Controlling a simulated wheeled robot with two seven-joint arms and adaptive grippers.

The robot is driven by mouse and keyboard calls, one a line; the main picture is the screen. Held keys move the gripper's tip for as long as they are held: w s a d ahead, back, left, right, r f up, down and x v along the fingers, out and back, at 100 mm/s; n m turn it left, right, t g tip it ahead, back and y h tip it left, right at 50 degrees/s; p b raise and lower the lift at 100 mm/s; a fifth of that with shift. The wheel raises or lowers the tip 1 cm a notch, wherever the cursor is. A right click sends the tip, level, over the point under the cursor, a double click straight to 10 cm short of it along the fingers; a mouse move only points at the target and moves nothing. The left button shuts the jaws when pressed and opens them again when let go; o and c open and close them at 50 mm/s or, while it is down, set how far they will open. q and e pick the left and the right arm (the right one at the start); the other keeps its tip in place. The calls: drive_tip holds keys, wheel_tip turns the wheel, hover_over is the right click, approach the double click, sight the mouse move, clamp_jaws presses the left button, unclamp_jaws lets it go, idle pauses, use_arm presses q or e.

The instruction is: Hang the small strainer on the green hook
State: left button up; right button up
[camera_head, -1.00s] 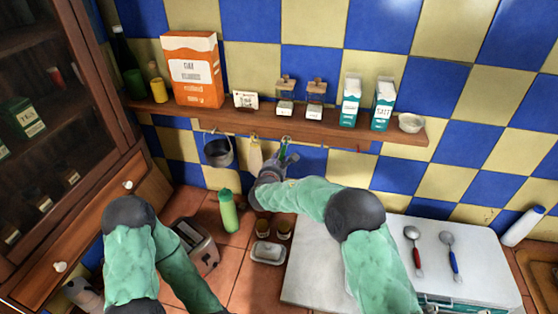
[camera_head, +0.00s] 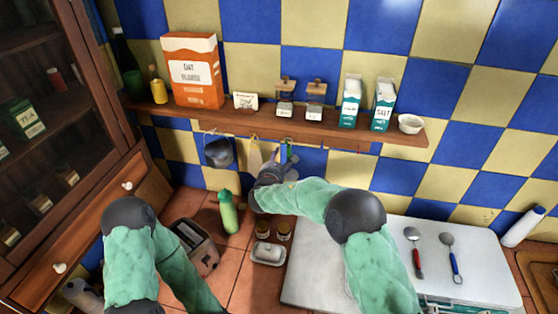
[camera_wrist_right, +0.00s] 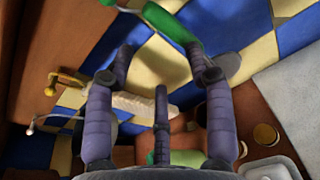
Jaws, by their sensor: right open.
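The small strainer has a green handle (camera_head: 290,153) and a grey bowl. It is upright under the wall shelf, at the third hook (camera_head: 287,141) from the left, which looks green. Whether the handle's loop sits on the hook is too small to tell. In the right wrist view the green handle (camera_wrist_right: 187,38) and grey bowl (camera_wrist_right: 229,66) lie just beyond the fingers. My right gripper (camera_head: 276,172) is just below and left of the handle; its fingers (camera_wrist_right: 162,75) are spread and empty. My left gripper is out of view; only its arm shows.
A dark pot (camera_head: 218,152) and a beige utensil (camera_head: 254,157) hang left of the strainer. Boxes and jars fill the shelf (camera_head: 240,121). A green bottle (camera_head: 228,213), toaster (camera_head: 197,243) and small jars (camera_head: 262,228) stand below. Two spoons lie on the white surface (camera_head: 330,262).

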drive_tip(key=v, duration=1.1)
drive_tip(key=shift+s, duration=0.35)
drive_tip(key=shift+a, duration=0.1)
